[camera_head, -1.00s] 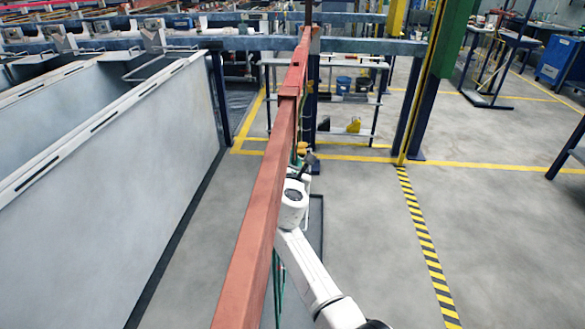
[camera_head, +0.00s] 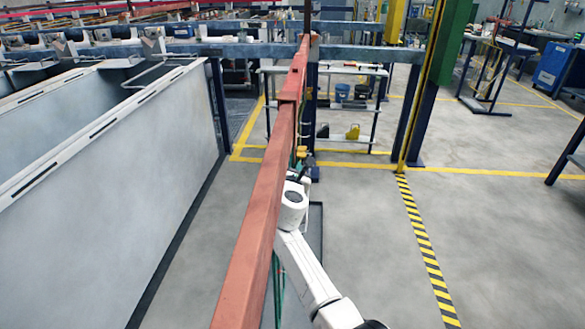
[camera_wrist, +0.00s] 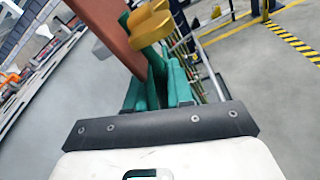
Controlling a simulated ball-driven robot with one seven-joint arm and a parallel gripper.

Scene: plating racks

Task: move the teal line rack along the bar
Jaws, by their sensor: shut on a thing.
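The teal line rack (camera_wrist: 152,60) hangs from the red-brown bar (camera_wrist: 112,32) by a yellow hook (camera_wrist: 150,18) in the wrist view. My gripper (camera_wrist: 160,88) is shut on the rack's upper part, just beside and below the bar. In the head view the bar (camera_head: 262,215) runs away from me, and my gripper (camera_head: 302,168) is on its right side. A narrow strip of teal (camera_head: 279,285) shows below the bar there. Most of the rack is hidden behind the bar and my arm, and the grip itself is not clear in the head view.
A large pale tank (camera_head: 120,170) stands left of the bar. A shelf unit (camera_head: 345,105) with buckets stands beyond the bar's far end. A green and blue post (camera_head: 430,85) rises to the right. The floor to the right, around the striped line (camera_head: 430,255), is clear.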

